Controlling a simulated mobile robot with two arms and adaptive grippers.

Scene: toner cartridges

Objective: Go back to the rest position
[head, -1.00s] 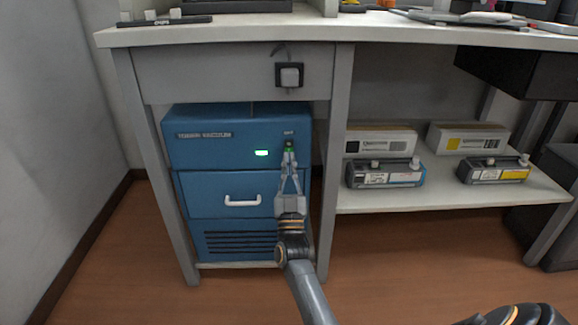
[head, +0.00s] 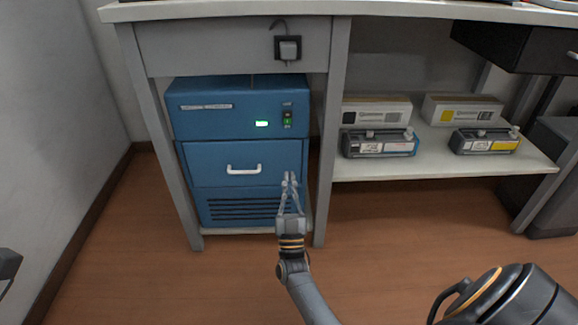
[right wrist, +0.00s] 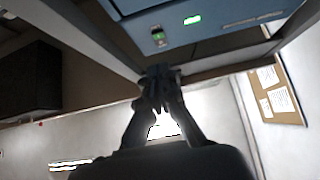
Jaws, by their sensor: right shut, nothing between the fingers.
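My right gripper (head: 289,180) is shut and empty. In the head view it is in front of the lower right part of the blue vacuum unit (head: 225,165), below the unit's green-lit switch (head: 287,118). In the right wrist view its fingertips (right wrist: 160,78) meet, and the unit's switch (right wrist: 158,37) and green display (right wrist: 192,20) show beyond them. A small dark part at the left edge of the head view may belong to my left arm; the left gripper itself cannot be made out.
The unit stands under a white-topped bench (head: 420,10). A shelf (head: 400,168) to its right holds two toner cartridges (head: 380,144) (head: 485,141) with boxes (head: 377,109) behind them. A grey wall (head: 50,100) is on the left. The wooden floor (head: 130,260) in front is clear.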

